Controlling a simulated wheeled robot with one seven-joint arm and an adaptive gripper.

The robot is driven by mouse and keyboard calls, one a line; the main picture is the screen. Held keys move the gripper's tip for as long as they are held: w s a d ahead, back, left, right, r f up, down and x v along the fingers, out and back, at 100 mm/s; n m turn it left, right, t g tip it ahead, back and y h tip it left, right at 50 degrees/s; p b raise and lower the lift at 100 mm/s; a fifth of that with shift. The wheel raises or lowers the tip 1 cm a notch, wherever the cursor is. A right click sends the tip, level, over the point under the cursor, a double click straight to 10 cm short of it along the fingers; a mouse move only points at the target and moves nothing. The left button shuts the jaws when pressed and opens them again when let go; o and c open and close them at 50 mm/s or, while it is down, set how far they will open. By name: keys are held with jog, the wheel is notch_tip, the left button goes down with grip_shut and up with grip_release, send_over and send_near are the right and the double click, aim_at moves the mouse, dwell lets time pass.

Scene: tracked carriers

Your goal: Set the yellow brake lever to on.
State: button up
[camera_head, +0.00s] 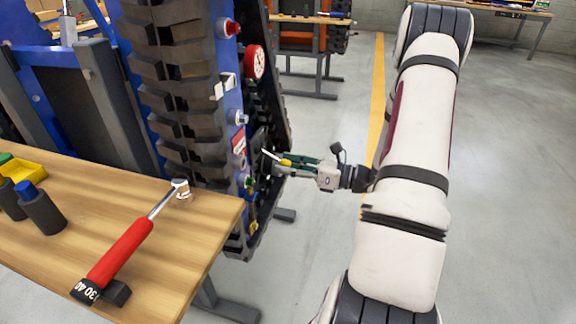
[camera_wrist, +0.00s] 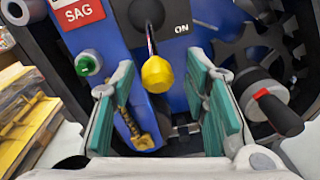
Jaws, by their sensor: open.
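The brake lever's yellow knob (camera_wrist: 157,74) sits at the end of a dark shaft, which hangs down from a round black hub in the wrist view. My gripper (camera_wrist: 160,82) is open, with one green-padded finger on each side of the knob and gaps showing between. In the head view my gripper (camera_head: 284,167) is at the side of the tracked carrier (camera_head: 180,90), and the small yellow knob (camera_head: 285,162) shows at its fingertips.
A wooden bench (camera_head: 200,225) bears a red-handled wrench (camera_head: 125,250).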

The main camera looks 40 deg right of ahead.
jog(key=v, duration=1.1)
jog(key=shift+s+d, duration=0.2)
jog(key=shift+s, duration=0.1)
